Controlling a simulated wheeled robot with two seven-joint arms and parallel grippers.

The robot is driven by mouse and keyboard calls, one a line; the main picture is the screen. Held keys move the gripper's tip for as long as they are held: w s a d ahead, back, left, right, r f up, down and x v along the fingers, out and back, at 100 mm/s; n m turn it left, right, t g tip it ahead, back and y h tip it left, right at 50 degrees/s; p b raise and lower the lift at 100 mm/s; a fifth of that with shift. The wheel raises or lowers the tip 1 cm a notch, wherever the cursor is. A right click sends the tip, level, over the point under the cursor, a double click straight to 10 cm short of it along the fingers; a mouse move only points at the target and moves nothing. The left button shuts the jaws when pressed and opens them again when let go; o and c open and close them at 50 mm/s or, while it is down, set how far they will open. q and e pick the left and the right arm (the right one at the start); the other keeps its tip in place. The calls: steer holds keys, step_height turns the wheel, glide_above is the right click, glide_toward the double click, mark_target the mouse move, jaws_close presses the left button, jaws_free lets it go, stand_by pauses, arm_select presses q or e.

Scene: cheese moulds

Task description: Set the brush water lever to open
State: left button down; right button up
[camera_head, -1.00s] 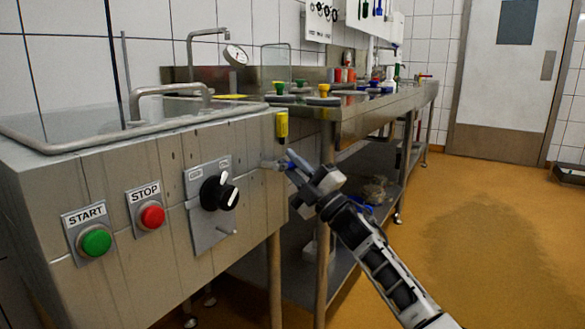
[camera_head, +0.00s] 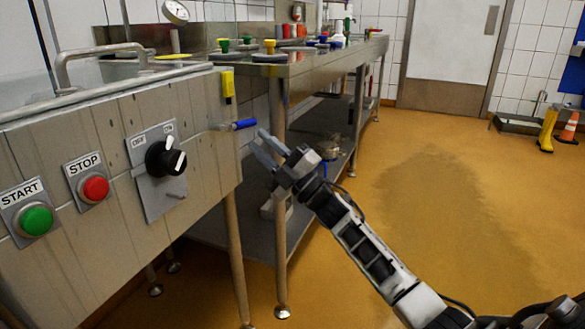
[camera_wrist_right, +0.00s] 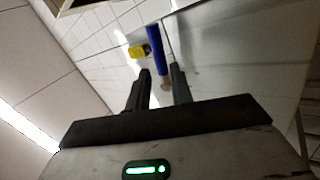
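A blue-handled lever (camera_head: 244,124) sticks out near the right end of the steel cabinet front, its handle pointing right, roughly level. A yellow-handled lever (camera_head: 228,86) hangs above it at the cabinet corner. No label shows which one is for brush water. My right gripper (camera_head: 263,143) is open and empty, just below and right of the blue handle. In the right wrist view the blue handle (camera_wrist_right: 154,42) lies ahead of the open fingers (camera_wrist_right: 161,72), roughly in line with the gap. The yellow lever (camera_wrist_right: 139,50) is beside it. My left gripper is not in view.
The cabinet front (camera_head: 105,237) also carries a green START button (camera_head: 36,221), a red STOP button (camera_head: 95,187) and a black rotary knob (camera_head: 164,159). A steel table (camera_head: 310,64) stands behind the gripper. The orange floor (camera_head: 440,200) at right is clear.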

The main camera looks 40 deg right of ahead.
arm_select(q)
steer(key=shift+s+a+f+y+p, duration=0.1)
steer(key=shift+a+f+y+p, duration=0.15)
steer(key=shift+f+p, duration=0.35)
arm_select(e)
steer(key=v, duration=0.9)
steer(key=shift+f, duration=0.15)
